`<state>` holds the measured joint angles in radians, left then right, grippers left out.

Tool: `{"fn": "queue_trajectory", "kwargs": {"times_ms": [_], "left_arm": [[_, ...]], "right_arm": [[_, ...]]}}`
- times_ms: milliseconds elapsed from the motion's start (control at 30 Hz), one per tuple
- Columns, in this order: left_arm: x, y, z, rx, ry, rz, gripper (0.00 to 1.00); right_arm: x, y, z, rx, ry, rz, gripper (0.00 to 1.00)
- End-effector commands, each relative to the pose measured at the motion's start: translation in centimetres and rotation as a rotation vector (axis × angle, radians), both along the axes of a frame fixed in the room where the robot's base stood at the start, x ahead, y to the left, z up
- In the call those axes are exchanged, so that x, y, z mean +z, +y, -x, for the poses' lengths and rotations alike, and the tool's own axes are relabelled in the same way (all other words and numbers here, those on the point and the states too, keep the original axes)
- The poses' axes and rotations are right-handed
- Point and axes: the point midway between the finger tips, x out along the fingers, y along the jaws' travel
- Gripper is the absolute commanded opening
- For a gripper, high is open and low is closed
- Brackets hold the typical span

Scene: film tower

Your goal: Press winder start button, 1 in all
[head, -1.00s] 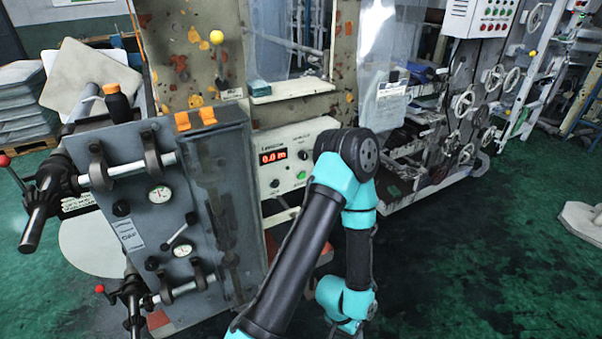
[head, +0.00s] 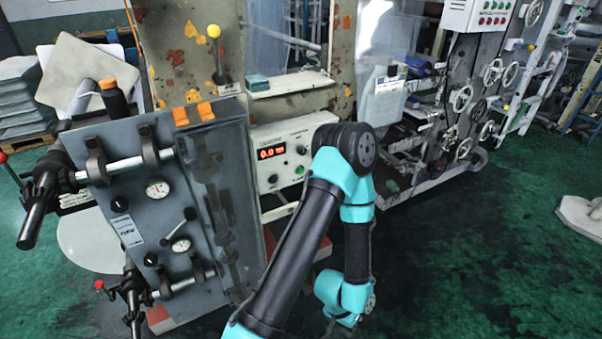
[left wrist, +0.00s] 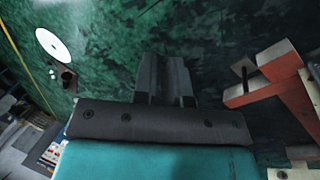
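A pale control panel (head: 283,150) with a red lit display (head: 272,154) stands behind my left arm in the head view. It has dark knobs and a small green button (head: 299,170) low on its right part. I cannot read the labels, so I cannot tell for sure which button is the winder start. My left arm bends in front of the panel's right edge and hangs down; its fingertips cannot be made out there. In the left wrist view, my left gripper (left wrist: 165,78) has its two grey fingers together with nothing between them, above the green floor. My right gripper is not in view.
A grey machine block (head: 130,200) with gauges, rods and levers stands left of the panel. A white box with red and green buttons (head: 477,15) is at the upper right. An orange-red beam (left wrist: 285,82) is right of the fingers.

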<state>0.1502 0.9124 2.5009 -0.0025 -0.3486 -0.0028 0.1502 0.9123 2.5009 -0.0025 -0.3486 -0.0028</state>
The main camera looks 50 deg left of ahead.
Motion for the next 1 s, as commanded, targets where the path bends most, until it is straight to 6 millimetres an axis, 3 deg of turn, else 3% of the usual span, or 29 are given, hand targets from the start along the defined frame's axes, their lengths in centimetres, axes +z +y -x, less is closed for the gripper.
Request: {"fn": "queue_trajectory", "kwargs": {"times_ms": [133,1000], "left_arm": [[0.0,0.0,0.0,0.0,0.0,0.0,0.0],[0.0,0.0,0.0,0.0,0.0,0.0,0.0]], "right_arm": [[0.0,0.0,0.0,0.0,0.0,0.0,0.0],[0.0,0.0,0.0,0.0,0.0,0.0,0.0]]}}
